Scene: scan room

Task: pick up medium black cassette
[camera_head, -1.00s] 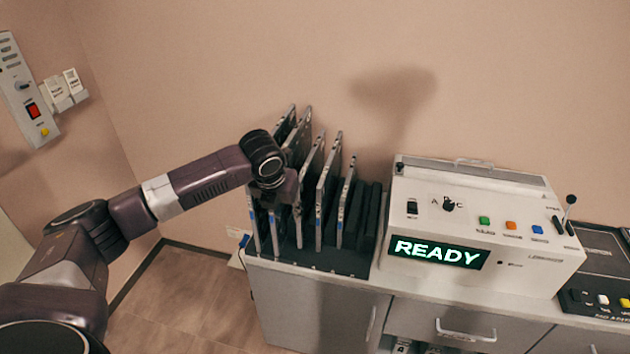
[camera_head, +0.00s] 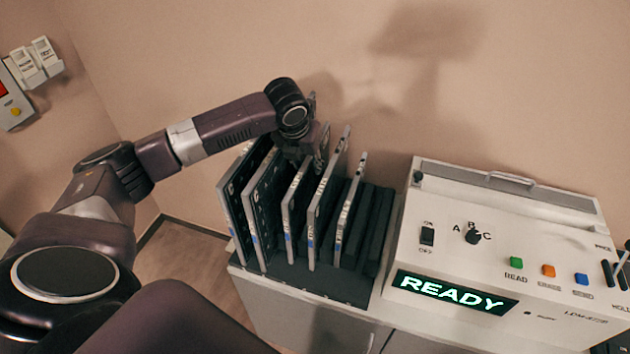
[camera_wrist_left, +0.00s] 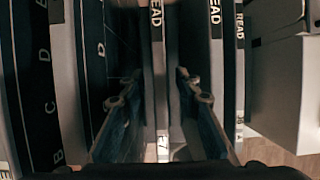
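A black rack (camera_head: 320,283) holds several upright thin cassettes with pale edges and dark faces. Two bigger cassettes (camera_head: 236,205) stand at its left; smaller ones, including one near the middle (camera_head: 297,208), stand to their right. I cannot tell for certain which is the medium black one. My left gripper (camera_head: 318,150) is over the rack's middle, partly hidden by its own wrist. In the left wrist view its open fingers (camera_wrist_left: 158,92) straddle the edge of one cassette (camera_wrist_left: 158,60) marked READ, with gaps on both sides. My right gripper is not in view.
A white reader (camera_head: 510,240) with a lit READY display stands close to the rack's right. Dark empty-looking slots (camera_head: 372,225) lie between. Neighbouring cassettes (camera_wrist_left: 215,50) stand close to the fingers. The wall is behind; open floor (camera_head: 195,262) is at left.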

